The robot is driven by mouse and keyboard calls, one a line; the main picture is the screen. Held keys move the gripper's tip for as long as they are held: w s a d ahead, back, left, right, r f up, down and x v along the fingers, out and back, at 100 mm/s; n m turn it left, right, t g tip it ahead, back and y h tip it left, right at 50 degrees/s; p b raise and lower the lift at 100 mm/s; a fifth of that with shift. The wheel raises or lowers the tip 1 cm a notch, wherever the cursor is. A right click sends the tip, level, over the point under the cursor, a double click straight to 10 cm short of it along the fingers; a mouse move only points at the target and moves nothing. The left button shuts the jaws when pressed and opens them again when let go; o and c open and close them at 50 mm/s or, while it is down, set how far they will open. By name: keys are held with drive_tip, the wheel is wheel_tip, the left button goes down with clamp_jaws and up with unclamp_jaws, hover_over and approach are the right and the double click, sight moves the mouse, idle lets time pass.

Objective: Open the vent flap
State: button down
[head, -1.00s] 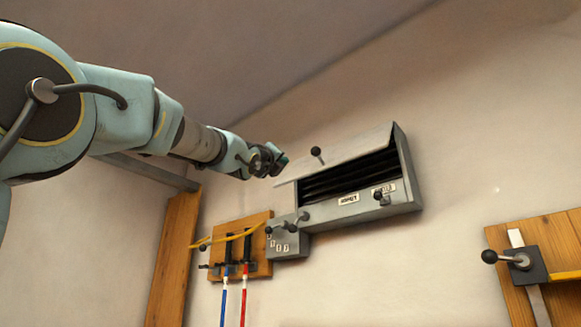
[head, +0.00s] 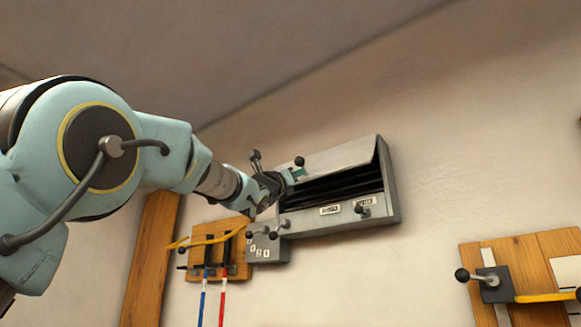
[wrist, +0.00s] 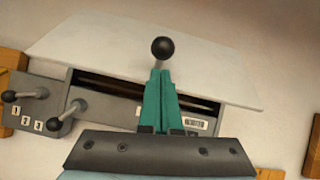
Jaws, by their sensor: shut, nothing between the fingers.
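The vent (head: 393,195) is a grey wall box with dark slats. Its pale flap (head: 345,156) stands tilted outward from the top, so the slats show below it. A black ball knob (head: 300,161) sticks out from the flap. My gripper (head: 297,174) is at the flap's left part, close below the knob. In the wrist view, the teal fingers of my gripper (wrist: 160,76) are together, with nothing between them. Their tips are just below the knob (wrist: 162,48), in front of the flap (wrist: 215,72). I cannot tell whether they touch it.
A small grey box with levers and number labels (head: 268,249) adjoins the vent's lower left. A wooden board (head: 238,260) with a yellow lever and red and blue tubes hangs left of it. Another lever (head: 489,279) is at lower right.

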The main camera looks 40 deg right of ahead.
drive_tip(key=shift+w+d+r, duration=0.15)
drive_tip(key=shift+d+r, duration=0.2)
drive_tip(key=shift+d, duration=0.15)
drive_tip(key=shift+s+a+r, duration=0.2)
drive_tip(key=shift+a+r, duration=0.6)
drive_tip(key=shift+r, duration=0.2)
drive_tip(key=shift+f+b, duration=0.1)
drive_tip(key=shift+b, duration=0.2)
